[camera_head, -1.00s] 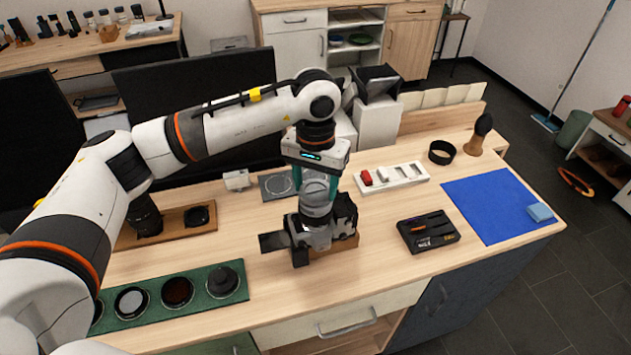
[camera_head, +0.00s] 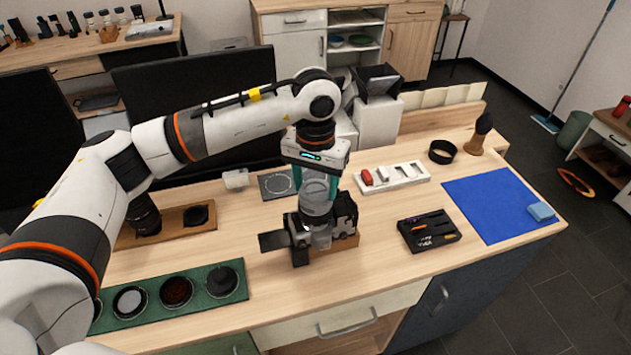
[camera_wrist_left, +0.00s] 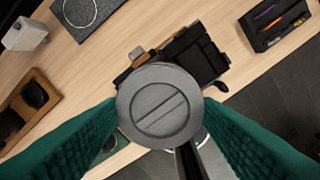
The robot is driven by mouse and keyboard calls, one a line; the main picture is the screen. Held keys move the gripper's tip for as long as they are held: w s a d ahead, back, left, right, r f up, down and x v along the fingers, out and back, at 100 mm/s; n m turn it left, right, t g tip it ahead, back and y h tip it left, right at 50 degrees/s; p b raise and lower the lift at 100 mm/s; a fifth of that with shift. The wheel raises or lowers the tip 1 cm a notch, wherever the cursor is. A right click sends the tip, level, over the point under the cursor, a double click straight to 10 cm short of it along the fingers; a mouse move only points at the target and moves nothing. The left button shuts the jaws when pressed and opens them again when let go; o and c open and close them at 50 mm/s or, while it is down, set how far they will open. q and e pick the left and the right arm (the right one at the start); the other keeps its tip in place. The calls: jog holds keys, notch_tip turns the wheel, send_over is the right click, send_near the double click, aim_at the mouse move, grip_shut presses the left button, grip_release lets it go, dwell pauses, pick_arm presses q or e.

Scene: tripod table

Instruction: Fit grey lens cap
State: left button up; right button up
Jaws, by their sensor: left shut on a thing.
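The grey lens cap (camera_wrist_left: 160,104) shows in the left wrist view as a round disc with a bar across its face. My left gripper (camera_head: 316,194) is shut on it, with a teal finger on each side. In the head view the cap and fingers are at the top of the grey lens (camera_head: 317,211) of a black camera (camera_head: 344,214). The camera stands on a wooden block (camera_head: 343,243) with its lens pointing up. The cap hides the lens opening, and I cannot tell whether the cap is seated. My right gripper is not in view.
A green tray (camera_head: 237,292) with round filters lies front left. A wooden holder (camera_head: 177,219) with a black lens stands behind it. A black tool tray (camera_head: 430,230), a white slotted tray (camera_head: 406,177) and a blue mat (camera_head: 490,203) lie right. Bare tabletop separates them.

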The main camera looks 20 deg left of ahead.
pick_arm(q)
jog(key=shift+f, duration=0.15)
jog(key=o, duration=1.4)
jog(key=shift+c, duration=0.2)
jog(key=shift+r+p, duration=1.25)
jog(key=shift+r, duration=2.35)
jog(key=shift+f, duration=0.1)
